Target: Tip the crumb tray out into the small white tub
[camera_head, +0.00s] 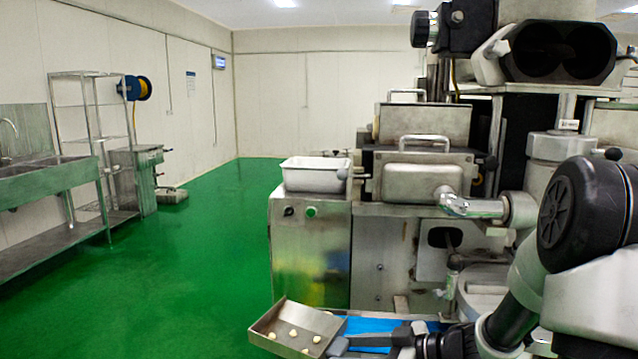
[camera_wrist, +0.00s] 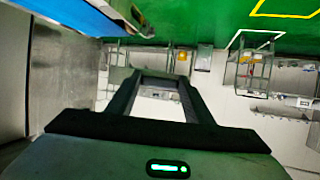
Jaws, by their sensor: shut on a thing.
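The crumb tray (camera_head: 268,318) is a shallow, open metal tray at the bottom of the head view. Several small pale crumbs lie in it, and it looks slightly tilted. My gripper (camera_head: 340,345) is shut on the tray's right side and holds it out over the green floor, in front of the machine. In the wrist view my two dark fingers (camera_wrist: 160,78) show, but the tray cannot be made out clearly between them. The small white tub (camera_head: 314,178) stands upright on the machine's metal cabinet, above and beyond the tray. Its inside bottom is hidden.
The encrusting machine (camera_head: 425,184) fills the right side, with a blue conveyor belt (camera_head: 376,326) low behind my gripper. A control panel with a green button (camera_head: 311,212) is below the tub. A sink bench (camera_head: 50,174) and shelf rack stand left. Green floor between is clear.

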